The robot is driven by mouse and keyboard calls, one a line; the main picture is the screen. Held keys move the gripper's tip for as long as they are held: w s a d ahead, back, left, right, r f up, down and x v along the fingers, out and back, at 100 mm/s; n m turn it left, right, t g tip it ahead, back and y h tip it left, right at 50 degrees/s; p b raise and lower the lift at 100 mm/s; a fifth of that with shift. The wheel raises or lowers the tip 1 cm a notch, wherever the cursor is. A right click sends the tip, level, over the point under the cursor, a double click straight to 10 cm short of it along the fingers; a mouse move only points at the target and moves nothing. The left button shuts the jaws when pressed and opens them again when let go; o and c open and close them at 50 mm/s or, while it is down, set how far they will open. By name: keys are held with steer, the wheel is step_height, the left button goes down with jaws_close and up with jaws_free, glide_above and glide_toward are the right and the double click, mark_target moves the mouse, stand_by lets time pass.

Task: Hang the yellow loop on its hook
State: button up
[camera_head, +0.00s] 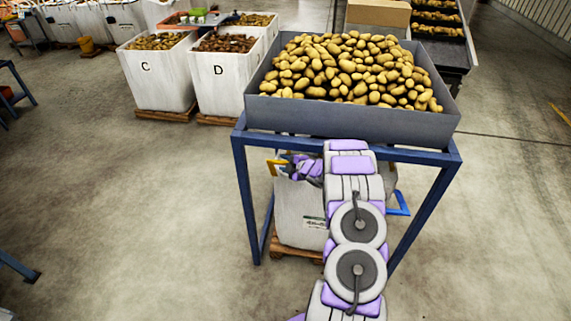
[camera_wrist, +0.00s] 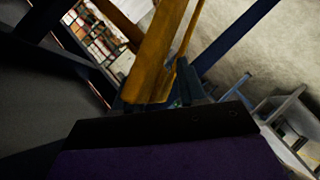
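The yellow loop (camera_wrist: 157,50) fills much of the middle of the wrist view. Its end lies between the two blue-grey fingertips of my gripper (camera_wrist: 158,100), which look closed on it. Two strands run away from the fingers. In the camera_head view a short piece of the yellow loop (camera_head: 273,164) shows left of my gripper (camera_head: 296,167), under the blue stand's top near its left side. The white bulk bag (camera_head: 298,215) hangs or stands below, partly behind my arm. I cannot make out the loop's hook in either view.
The blue stand (camera_head: 243,180) carries a grey hopper (camera_head: 350,117) full of potatoes just above my gripper. A blue loop (camera_head: 399,205) shows right of my arm. White boxes C (camera_head: 155,85) and D (camera_head: 220,90) stand behind left.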

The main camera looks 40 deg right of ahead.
steer(key=p+v, duration=0.1)
steer(key=v, duration=1.6)
steer(key=shift+d, duration=0.1)
